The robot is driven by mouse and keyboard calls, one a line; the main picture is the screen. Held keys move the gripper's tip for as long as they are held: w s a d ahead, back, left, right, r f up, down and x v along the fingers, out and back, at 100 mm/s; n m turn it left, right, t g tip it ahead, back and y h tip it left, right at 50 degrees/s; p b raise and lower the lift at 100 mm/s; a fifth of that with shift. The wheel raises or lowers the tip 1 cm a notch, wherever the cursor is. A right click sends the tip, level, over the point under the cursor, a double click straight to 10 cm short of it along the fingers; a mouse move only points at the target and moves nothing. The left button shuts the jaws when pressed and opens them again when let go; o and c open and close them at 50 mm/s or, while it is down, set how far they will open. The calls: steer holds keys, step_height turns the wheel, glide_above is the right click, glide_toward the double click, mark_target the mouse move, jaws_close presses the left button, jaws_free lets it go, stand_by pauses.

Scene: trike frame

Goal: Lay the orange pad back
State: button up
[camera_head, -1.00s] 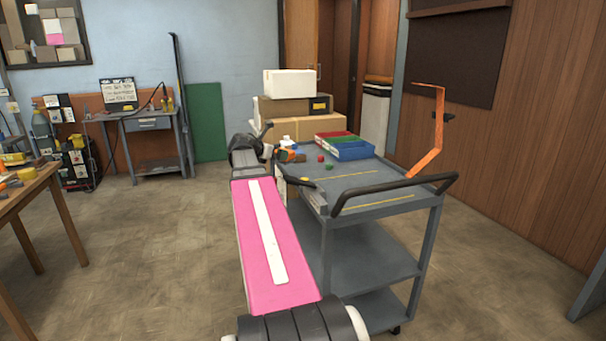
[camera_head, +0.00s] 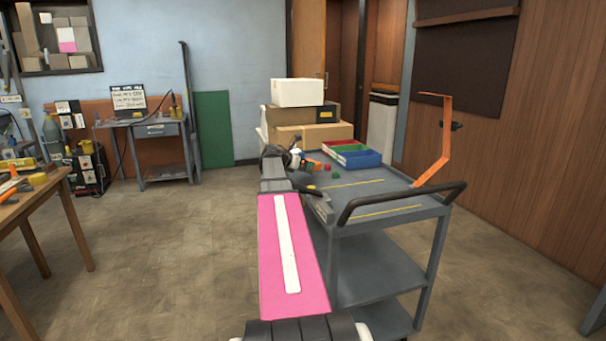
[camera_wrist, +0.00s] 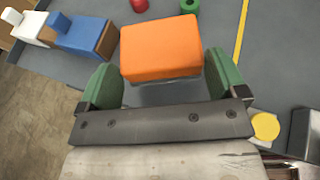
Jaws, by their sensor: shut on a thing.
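In the wrist view an orange pad (camera_wrist: 161,46), a thick block with rounded edges, sits between the green fingers of my gripper (camera_wrist: 163,82). The gripper is shut on it, one finger at each side. The pad is over the grey top of a cart (camera_wrist: 215,20); I cannot tell how high above the surface it is. In the head view my arm reaches over the near left edge of the cart (camera_head: 385,200), and the gripper is small and partly hidden behind the arm there.
Small red (camera_wrist: 139,5) and green (camera_wrist: 189,6) pieces lie ahead. Blue (camera_wrist: 85,36) and white blocks are at the left. A yellow disc (camera_wrist: 265,126) is near the right finger. Colored bins (camera_head: 355,154) and an orange bent strip (camera_head: 437,150) stand on the cart.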

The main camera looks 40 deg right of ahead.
steer(key=shift+w+d+f, duration=0.1)
steer(key=shift+f, duration=1.95)
steer(key=shift+f, duration=0.15)
steer(key=o, duration=0.6)
steer(key=shift+r, duration=0.2)
steer(key=v, duration=1.2)
steer(key=shift+f, duration=0.1)
